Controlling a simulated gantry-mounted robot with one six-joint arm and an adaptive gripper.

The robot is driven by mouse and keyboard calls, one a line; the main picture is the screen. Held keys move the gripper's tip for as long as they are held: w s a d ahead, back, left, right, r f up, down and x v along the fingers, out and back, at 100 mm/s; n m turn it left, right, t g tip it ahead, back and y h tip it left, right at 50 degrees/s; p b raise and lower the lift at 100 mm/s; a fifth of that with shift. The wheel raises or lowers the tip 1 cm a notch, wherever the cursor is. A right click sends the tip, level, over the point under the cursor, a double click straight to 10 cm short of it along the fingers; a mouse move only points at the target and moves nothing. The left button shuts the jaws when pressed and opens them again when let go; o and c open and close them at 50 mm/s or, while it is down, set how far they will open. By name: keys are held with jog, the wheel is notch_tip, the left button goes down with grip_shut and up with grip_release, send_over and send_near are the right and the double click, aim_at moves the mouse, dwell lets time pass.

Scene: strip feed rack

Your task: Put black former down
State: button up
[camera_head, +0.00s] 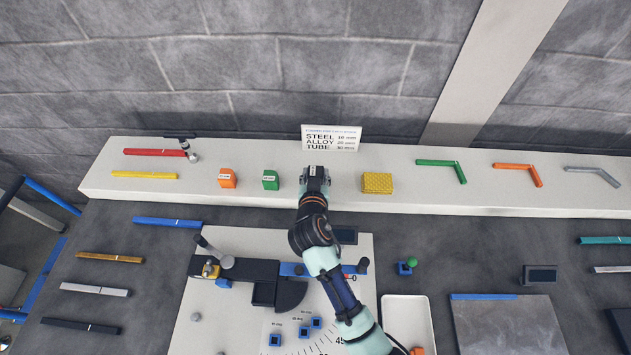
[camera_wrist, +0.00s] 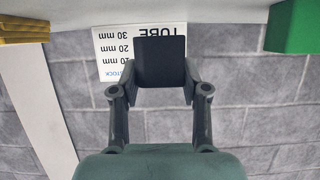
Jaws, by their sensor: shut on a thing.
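The black former (camera_wrist: 160,62) is a dark block held between the two fingers of my gripper (camera_wrist: 158,85) in the wrist view. It covers part of the white sign behind it. In the head view my gripper (camera_head: 314,182) is over the pale shelf (camera_head: 210,199), between the green former (camera_head: 270,180) and the yellow textured block (camera_head: 377,183). The black former is mostly hidden there by the gripper, and I cannot tell whether it touches the shelf. An orange former (camera_head: 227,178) stands left of the green one.
The sign (camera_head: 331,138) stands behind my gripper at the shelf's back. Red (camera_head: 154,152) and yellow (camera_head: 145,175) strips lie at the shelf's left, bent strips (camera_head: 443,170) at its right. Below, a bending fixture (camera_head: 265,272) stands on a white board. Bare shelf shows on either side of the gripper.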

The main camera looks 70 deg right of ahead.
jog(key=shift+f+b, duration=0.3)
jog(key=shift+f, duration=1.1)
jog(key=o, duration=1.3)
jog(key=shift+a+r, duration=0.15)
jog(key=shift+r, duration=0.1)
jog(key=p+v, duration=0.2)
jog(key=v, duration=0.9)
jog(key=shift+s+a, duration=0.2)
jog(key=shift+a, duration=0.1)
